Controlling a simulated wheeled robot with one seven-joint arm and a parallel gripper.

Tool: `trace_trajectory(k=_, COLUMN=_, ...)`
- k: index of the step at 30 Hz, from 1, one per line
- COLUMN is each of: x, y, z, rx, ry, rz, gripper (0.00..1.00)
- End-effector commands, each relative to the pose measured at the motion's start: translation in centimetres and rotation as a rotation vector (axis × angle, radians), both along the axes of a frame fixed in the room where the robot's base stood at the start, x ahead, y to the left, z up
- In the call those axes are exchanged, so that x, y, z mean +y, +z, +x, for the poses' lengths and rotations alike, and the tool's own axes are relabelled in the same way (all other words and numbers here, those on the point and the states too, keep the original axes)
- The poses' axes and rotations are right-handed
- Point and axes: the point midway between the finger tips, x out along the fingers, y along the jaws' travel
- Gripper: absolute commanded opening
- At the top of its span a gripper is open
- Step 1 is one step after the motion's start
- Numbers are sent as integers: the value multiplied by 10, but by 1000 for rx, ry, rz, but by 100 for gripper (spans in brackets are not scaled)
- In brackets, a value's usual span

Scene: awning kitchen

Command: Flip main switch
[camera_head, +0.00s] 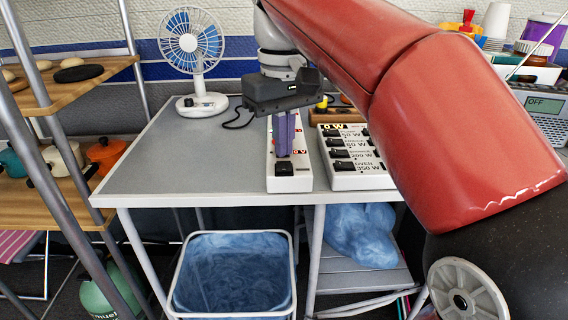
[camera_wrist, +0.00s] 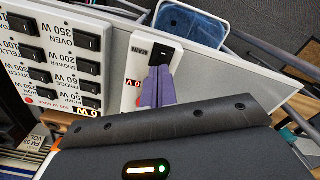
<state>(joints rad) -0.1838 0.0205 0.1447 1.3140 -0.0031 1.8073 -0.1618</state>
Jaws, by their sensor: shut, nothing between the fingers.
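The main switch is a black rocker (camera_head: 284,168) at the near end of a narrow white panel (camera_head: 291,184) lying on the grey table. It also shows in the wrist view as a black rocker (camera_wrist: 158,57) beside the printed word MAIN. My gripper (camera_head: 283,152) points down over this panel with its purple fingers closed together and empty. In the wrist view the fingertips (camera_wrist: 158,72) are right at the edge of the rocker and partly cover it. I cannot tell whether they touch it. The rocker's on or off position is unclear.
A wider white panel (camera_head: 358,183) with several black switches stands just right of the narrow one. A white and blue fan (camera_head: 192,50) stands at the table's back left. A blue-lined bin (camera_head: 232,275) is below the front edge. The table's left part is clear.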

Motion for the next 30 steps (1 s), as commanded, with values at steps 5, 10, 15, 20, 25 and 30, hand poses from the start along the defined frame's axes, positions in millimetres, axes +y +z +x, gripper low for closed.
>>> trace_trajectory(k=5, x=0, y=0, z=0, rx=0, ry=0, rz=0, gripper=0)
trace_trajectory(k=10, x=0, y=0, z=0, rx=0, ry=0, rz=0, gripper=0)
trace_trajectory(k=15, x=0, y=0, z=0, rx=0, ry=0, rz=0, gripper=0)
trace_trajectory(k=20, x=0, y=-1, z=0, rx=0, ry=0, rz=0, gripper=0)
trace_trajectory(k=25, x=0, y=-4, z=0, rx=0, ry=0, rz=0, gripper=0)
trace_trajectory(k=30, x=0, y=-6, z=0, rx=0, ry=0, rz=0, gripper=0)
